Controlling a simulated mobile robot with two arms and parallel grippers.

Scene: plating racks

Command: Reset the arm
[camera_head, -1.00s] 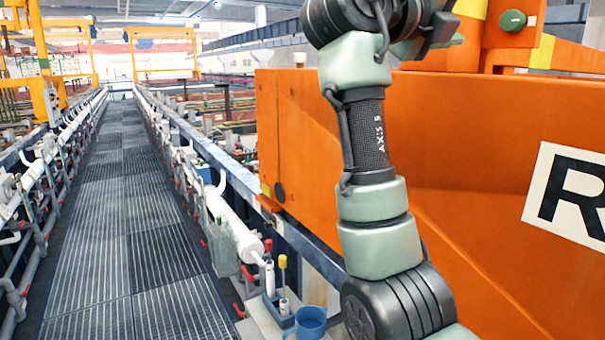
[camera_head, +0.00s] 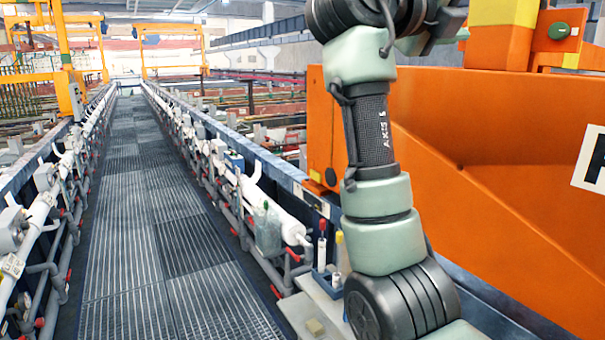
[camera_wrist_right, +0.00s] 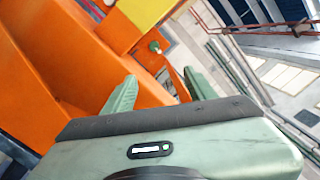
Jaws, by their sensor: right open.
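My right arm (camera_head: 375,150), pale green and black with an "AXIS 5" marking, stands upright at the right of middle in the head view. Its upper end runs out of the top of the picture. In the right wrist view my right gripper (camera_wrist_right: 159,76) shows two pale green fingers spread apart with nothing between them. An orange machine body (camera_wrist_right: 60,60) and the floor fill the background there. My left arm and gripper are not in view.
A big orange machine (camera_head: 470,150) stands right behind my arm. A grated walkway (camera_head: 150,220) runs clear into the distance between pipe-lined rails.

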